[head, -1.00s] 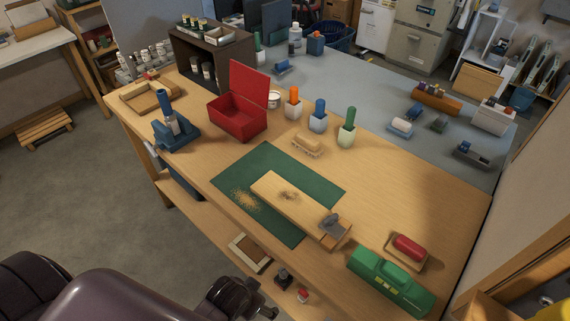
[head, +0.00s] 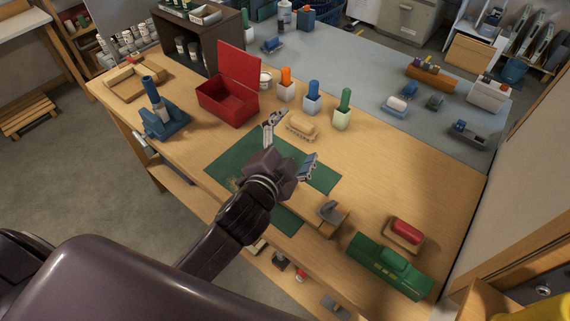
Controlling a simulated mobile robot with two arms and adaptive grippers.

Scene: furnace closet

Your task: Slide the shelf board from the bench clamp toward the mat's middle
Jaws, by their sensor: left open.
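The green mat (head: 238,152) lies on the wooden bench. The shelf board (head: 307,200) lies over it, mostly hidden behind my left arm; only a strip shows beside the bench clamp (head: 330,210). The clamp, a grey part on a wooden block, sits at the board's right end. I cannot tell whether the board still touches it. My left gripper (head: 292,141) is over the mat and board, its two fingers spread wide and nothing between them. Its height above the board is unclear. My right gripper is not in view.
Right of the clamp stand a green toolbox-like object (head: 390,265) and a red-topped block (head: 406,231). A brush (head: 302,126), several coloured-handled tools in cups and an open red box (head: 228,100) stand behind the mat.

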